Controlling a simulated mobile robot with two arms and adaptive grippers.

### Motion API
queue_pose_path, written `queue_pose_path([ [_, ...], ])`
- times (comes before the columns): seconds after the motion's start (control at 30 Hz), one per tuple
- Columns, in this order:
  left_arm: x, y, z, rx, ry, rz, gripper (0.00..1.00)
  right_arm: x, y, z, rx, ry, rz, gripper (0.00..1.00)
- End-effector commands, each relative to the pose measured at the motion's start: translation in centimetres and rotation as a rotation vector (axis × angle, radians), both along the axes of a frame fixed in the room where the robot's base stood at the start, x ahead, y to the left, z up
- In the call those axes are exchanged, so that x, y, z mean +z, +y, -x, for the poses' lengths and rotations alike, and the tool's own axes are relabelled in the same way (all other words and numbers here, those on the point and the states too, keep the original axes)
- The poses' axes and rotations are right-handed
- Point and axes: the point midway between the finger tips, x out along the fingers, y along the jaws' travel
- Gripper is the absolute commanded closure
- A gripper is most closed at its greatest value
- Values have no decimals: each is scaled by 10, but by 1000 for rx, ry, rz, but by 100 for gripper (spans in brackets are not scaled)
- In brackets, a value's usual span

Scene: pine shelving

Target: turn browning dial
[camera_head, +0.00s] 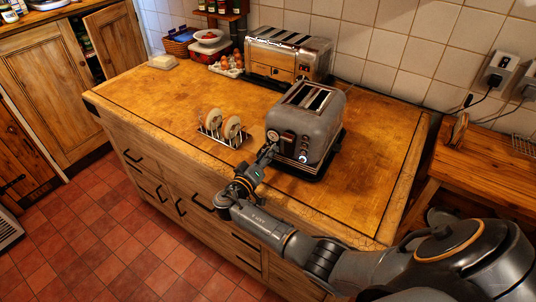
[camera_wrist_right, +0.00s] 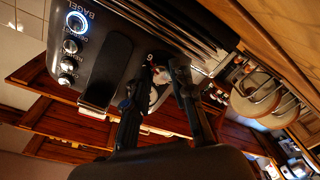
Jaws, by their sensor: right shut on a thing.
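The dark grey toaster (camera_head: 309,125) stands on the wooden counter, its two slots facing up. Its browning dial (camera_head: 272,135) is a round knob on the front face, and its light face shows between the fingers in the right wrist view (camera_wrist_right: 158,92). My right gripper (camera_head: 268,151) is at this front face. In the wrist view its two dark fingers (camera_wrist_right: 160,92) are shut on the dial, one on each side. A number 6 shows beside the dial; the pointer setting is hidden. My left gripper is not in view.
A wire rack (camera_head: 223,137) with bread slices stands left of the toaster. A second, metallic toaster (camera_head: 288,54) is behind, with eggs (camera_head: 227,66) beside it. The toaster's lever (camera_wrist_right: 100,80) and a lit button (camera_wrist_right: 76,22) are near the fingers. The counter's front left is clear.

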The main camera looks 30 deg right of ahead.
Motion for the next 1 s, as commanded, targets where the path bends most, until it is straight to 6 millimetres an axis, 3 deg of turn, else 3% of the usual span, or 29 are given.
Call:
queue_pose_path([
  [0.47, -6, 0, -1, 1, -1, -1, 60, 0, 0, 0, 0, 324, 167, 100],
  [1.0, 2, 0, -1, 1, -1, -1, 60, 2, 0, 0, 1, 782, 400, 100],
])
